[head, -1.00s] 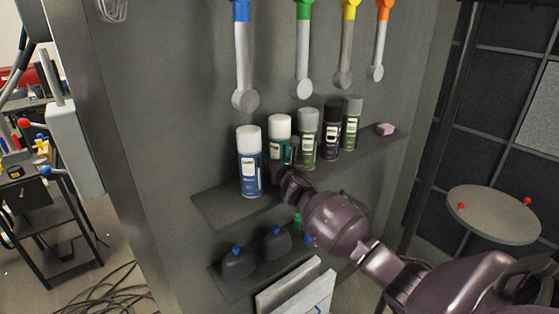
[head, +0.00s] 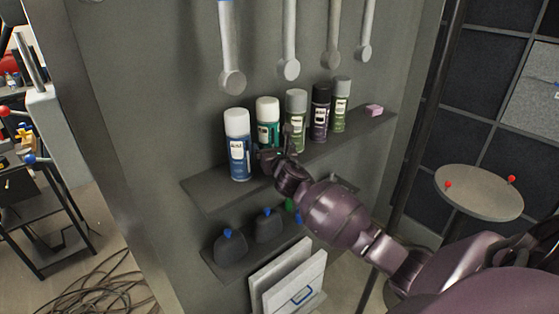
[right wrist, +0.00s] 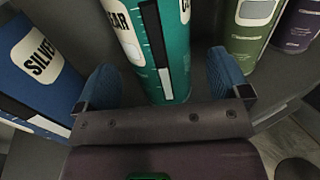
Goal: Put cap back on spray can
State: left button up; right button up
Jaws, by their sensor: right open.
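Several spray cans stand upright in a row on the upper shelf (head: 215,190). From the left they are a blue can with a white cap (head: 239,158), a teal can with a white cap (head: 267,112), an olive can with a grey cap (head: 296,105), a dark purple can (head: 320,105) and another olive can (head: 341,100). My right gripper (head: 272,158) is open at the teal can. In the right wrist view its blue-padded fingers (right wrist: 165,85) stand on either side of the teal can (right wrist: 160,40). My left gripper is out of view.
Dark bottles with blue tops (head: 230,247) stand on a lower shelf. Wrenches (head: 288,45) hang above the cans. A round stool (head: 479,192) is at the right. The blue can (right wrist: 40,70) is close beside the left finger.

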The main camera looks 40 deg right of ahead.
jog(key=v, duration=0.8)
jog(key=s+a+f+m+g+y, duration=0.2)
jog(key=s+a+f+m, duration=0.1)
jog(key=s+f+m, duration=0.5)
jog(key=s+a+f+m+g+y, duration=0.2)
jog(key=s+a+f+m, duration=0.2)
jog(key=s+f+m, duration=0.45)
jog(key=s+a+f+m, duration=0.2)
jog(key=s+f+m, duration=0.2)
jog(key=m, duration=0.3)
jog(key=s+a+f+m+g+y, duration=0.1)
jog(key=s+a+f+m, duration=0.2)
jog(key=s+m, duration=0.4)
jog(key=shift+s+a+f+m+g, duration=0.3)
jog(key=shift+f+m, duration=0.25)
jog(key=shift+f, duration=0.3)
jog(key=shift+w+f+b, duration=0.15)
jog(key=shift+f+b, duration=0.1)
jog(key=shift+b, duration=0.25)
